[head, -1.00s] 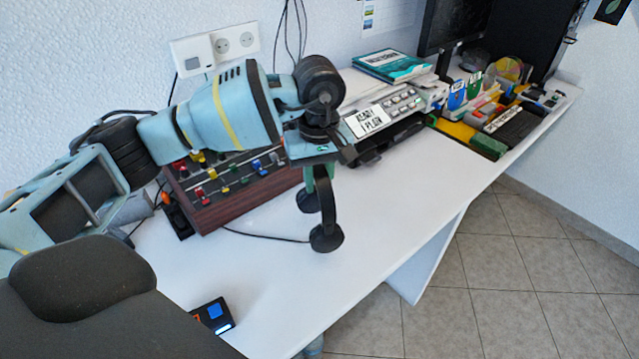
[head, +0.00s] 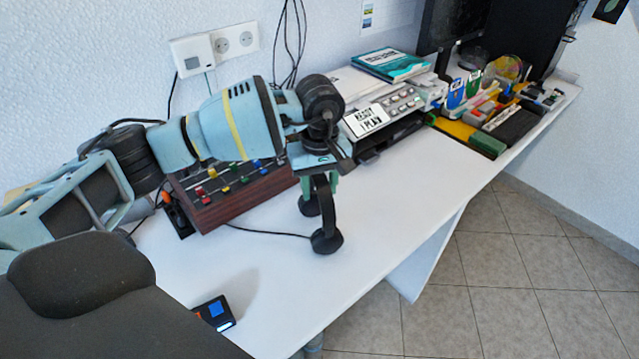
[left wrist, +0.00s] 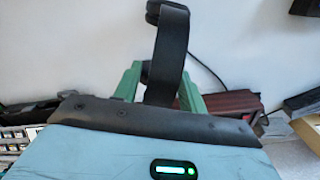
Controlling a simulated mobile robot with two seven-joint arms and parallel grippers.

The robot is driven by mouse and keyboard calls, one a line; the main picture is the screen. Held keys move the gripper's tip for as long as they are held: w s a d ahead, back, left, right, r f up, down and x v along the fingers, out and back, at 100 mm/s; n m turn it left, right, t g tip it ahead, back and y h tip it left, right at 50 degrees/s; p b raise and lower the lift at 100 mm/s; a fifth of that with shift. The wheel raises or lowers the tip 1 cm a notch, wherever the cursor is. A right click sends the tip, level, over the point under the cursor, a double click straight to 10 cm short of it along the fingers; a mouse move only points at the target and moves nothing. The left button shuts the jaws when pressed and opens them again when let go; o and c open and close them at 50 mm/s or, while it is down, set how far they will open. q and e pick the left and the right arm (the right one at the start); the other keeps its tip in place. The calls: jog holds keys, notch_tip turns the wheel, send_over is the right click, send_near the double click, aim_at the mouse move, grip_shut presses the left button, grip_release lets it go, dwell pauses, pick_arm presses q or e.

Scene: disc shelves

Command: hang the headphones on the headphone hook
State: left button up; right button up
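The black headphones (head: 328,217) hang below my left gripper (head: 324,178) in the head view, with both ear cups pointing down over the white desk. In the left wrist view the headband (left wrist: 171,60) passes between the green fingers of my left gripper (left wrist: 160,90). The gripper is shut on the band. The ear cups look close above the desk top; I cannot tell whether they touch it. The top of the band is partly hidden by the gripper. I cannot make out the headphone hook in either view. My right gripper is not in view.
A wooden-sided mixer (head: 235,195) stands behind my left arm. A small black device (head: 214,313) lies near the front edge. The desk (head: 395,205) right of the headphones is clear.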

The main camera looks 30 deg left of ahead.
pick_arm(q)
jog(key=shift+o, duration=0.2)
jog(key=r, duration=0.6)
jog(key=shift+w+d+r+b, duration=0.1)
jog(key=shift+d+r+b, duration=0.2)
jog(key=shift+d+r, duration=0.1)
jog(key=shift+r, duration=0.55)
